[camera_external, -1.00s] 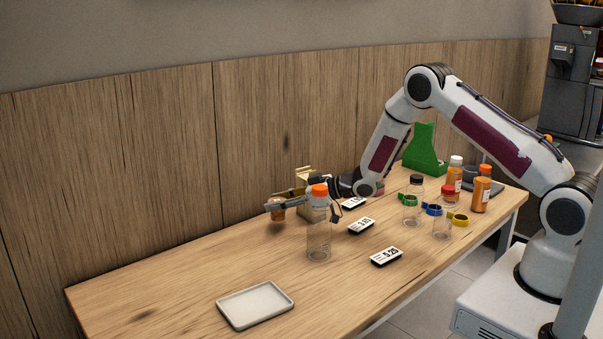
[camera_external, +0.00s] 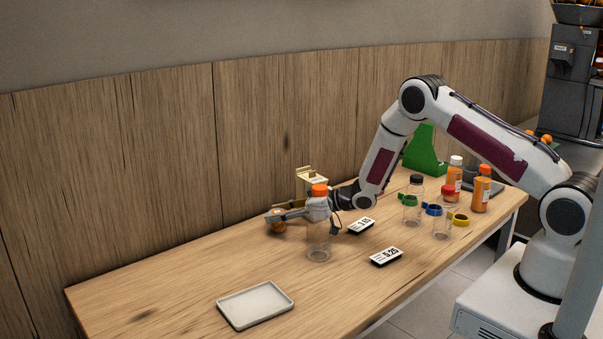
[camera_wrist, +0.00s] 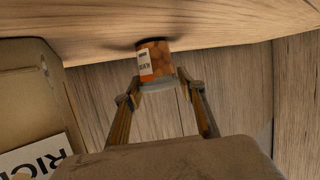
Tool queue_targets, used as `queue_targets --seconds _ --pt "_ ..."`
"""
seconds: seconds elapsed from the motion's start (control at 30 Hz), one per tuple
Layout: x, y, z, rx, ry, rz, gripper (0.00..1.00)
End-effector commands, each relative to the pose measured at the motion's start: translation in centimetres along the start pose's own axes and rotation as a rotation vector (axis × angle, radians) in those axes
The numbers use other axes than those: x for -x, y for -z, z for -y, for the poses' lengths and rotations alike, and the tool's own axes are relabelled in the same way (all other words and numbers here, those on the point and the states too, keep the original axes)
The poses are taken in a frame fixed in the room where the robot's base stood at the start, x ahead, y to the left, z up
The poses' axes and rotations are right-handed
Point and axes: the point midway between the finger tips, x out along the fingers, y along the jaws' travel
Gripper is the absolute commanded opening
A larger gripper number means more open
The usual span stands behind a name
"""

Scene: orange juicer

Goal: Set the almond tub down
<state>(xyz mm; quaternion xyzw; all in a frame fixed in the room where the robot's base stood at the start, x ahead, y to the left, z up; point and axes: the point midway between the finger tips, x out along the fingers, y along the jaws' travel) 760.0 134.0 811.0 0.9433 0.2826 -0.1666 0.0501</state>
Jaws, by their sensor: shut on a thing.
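The almond tub (camera_external: 279,226) is a small brown tub with a white label, just above or on the wooden table at the back left; I cannot tell if it touches. In the wrist view the tub (camera_wrist: 155,58) has its pale lid toward me and dark shadow beside it. My gripper (camera_external: 276,214) is shut on the tub, its two fingers at the tub's lid end; they also show in the wrist view (camera_wrist: 160,84). The orange-capped clear bottle in front partly hides my gripper's body in the external view.
The orange-capped bottle (camera_external: 318,243) stands in front of my gripper. A cream box (camera_external: 311,176) stands behind it; a tan box (camera_wrist: 30,100) is close in the wrist view. A white tray (camera_external: 255,304) lies at front left.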

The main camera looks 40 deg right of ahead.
Motion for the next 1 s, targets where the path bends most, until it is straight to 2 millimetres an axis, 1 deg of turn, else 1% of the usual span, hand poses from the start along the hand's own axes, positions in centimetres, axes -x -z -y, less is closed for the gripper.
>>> queue_targets --seconds 0.27,0.3,0.33,0.37,0.87,1.0 --pt "-0.11 -0.26 -0.01 0.0 0.0 0.0 0.14" --pt "-0.11 -0.25 -0.02 0.0 0.0 0.0 0.47" --pt "-0.11 -0.25 -0.02 0.0 0.0 0.0 0.55" --pt "-0.1 -0.25 -0.01 0.0 0.0 0.0 0.56" --pt "0.02 0.05 0.0 0.0 0.0 0.0 0.56" --pt "0.7 0.03 -0.04 -0.001 0.0 0.001 0.56"
